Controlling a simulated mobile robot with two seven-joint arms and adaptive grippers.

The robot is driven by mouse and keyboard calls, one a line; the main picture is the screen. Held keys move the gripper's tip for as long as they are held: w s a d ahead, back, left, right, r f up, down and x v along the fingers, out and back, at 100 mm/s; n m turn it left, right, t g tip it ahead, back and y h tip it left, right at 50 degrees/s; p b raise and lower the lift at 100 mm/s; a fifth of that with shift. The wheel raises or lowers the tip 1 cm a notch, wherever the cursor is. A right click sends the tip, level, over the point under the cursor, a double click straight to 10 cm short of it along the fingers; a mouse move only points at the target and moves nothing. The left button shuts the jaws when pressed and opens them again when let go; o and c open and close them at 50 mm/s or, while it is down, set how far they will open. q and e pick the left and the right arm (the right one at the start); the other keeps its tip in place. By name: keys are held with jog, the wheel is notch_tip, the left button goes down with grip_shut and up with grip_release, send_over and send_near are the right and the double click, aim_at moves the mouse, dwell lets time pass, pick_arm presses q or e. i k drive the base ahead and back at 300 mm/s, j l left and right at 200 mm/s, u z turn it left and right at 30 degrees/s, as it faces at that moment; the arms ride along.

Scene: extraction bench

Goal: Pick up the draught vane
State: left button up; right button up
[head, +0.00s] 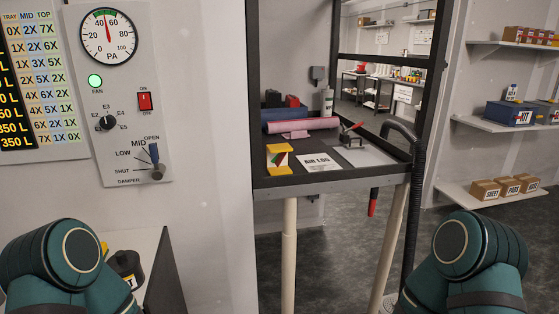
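No item in the head view is labelled as the draught vane. A small red and dark piece (351,135) sits on a pale sheet further right on that bench. I cannot tell for certain which is the vane. Only teal links of my two arms show, at the bottom left and bottom right. Neither gripper is in view.
The dark bench top (294,180) has a raised edge and a black frame. It also holds an AIR LOG sheet (319,162), a pink roll (300,124), a blue roll (285,113) and a bottle (327,102). A black hose (416,190) hangs at its right. A fan panel (125,95) is left.

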aim_at(280, 156)
jog(key=i+l, duration=0.15)
jog(key=i, duration=0.25)
jog(key=i+l+u, duration=0.1)
jog(key=i, duration=0.3)
jog(key=l, duration=0.1)
